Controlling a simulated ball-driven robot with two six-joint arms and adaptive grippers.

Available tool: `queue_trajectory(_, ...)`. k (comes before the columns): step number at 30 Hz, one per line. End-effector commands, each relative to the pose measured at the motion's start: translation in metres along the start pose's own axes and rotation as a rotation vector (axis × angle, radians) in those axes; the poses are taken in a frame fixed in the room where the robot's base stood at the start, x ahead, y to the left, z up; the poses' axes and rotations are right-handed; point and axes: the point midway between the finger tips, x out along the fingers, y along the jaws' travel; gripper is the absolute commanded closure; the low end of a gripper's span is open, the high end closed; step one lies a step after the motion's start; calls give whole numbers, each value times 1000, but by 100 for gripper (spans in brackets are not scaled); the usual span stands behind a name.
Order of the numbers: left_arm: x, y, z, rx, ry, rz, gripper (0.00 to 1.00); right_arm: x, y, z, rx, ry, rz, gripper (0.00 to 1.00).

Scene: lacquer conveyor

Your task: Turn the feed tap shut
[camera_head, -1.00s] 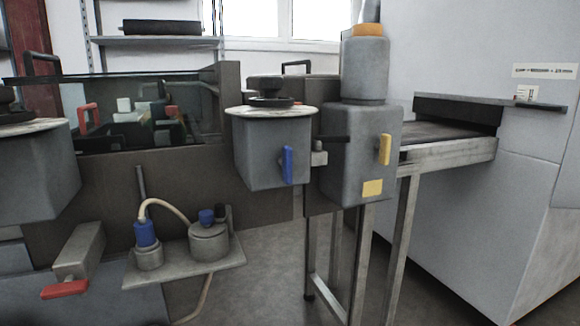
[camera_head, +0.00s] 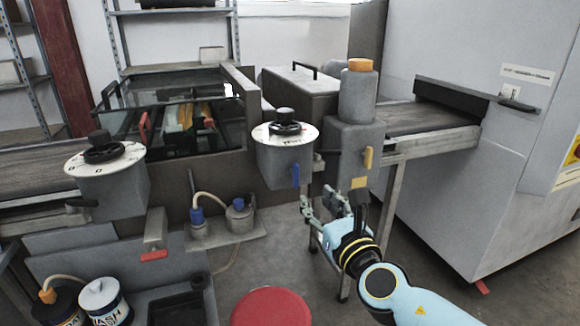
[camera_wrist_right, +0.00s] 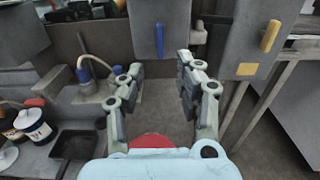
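Three coloured levers show in the head view, and I cannot read which one is the feed tap. A blue lever (camera_head: 295,175) hangs upright on the grey box with the middle dial (camera_head: 285,129); it also shows in the right wrist view (camera_wrist_right: 160,40). A yellow lever (camera_head: 368,158) stands upright on the grey housing to its right, also in the right wrist view (camera_wrist_right: 270,36). A red lever (camera_head: 154,255) is on a block at lower left. My right gripper (camera_head: 320,201) is open and empty, below the blue and yellow levers. My left gripper is out of view.
A shelf with blue-capped fittings and a hose (camera_head: 240,240) sits left of my right gripper. A WASH tin (camera_head: 104,303) and a black tray (camera_head: 180,305) are at lower left. Metal stand legs are behind the gripper. Open floor lies to the right.

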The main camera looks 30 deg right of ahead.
Motion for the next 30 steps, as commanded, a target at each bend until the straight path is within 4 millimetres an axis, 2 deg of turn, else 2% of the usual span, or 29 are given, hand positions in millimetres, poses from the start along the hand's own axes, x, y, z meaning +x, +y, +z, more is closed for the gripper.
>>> queue_trajectory(3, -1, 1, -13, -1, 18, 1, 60, 11, 0, 0, 1, 0, 0, 65)
queue_trajectory(6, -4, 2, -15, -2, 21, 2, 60, 28, 0, 1, 2, -1, 0, 65)
queue_trajectory(12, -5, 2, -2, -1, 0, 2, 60, 69, 0, -1, 3, 0, 0, 65)
queue_trajectory(18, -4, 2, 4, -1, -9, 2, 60, 98, 0, -2, 3, 1, -1, 65)
queue_trajectory(23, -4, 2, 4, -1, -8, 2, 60, 106, 0, -2, 4, 2, -1, 65)
queue_trajectory(30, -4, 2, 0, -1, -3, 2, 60, 107, 0, -2, 4, 3, -1, 65)
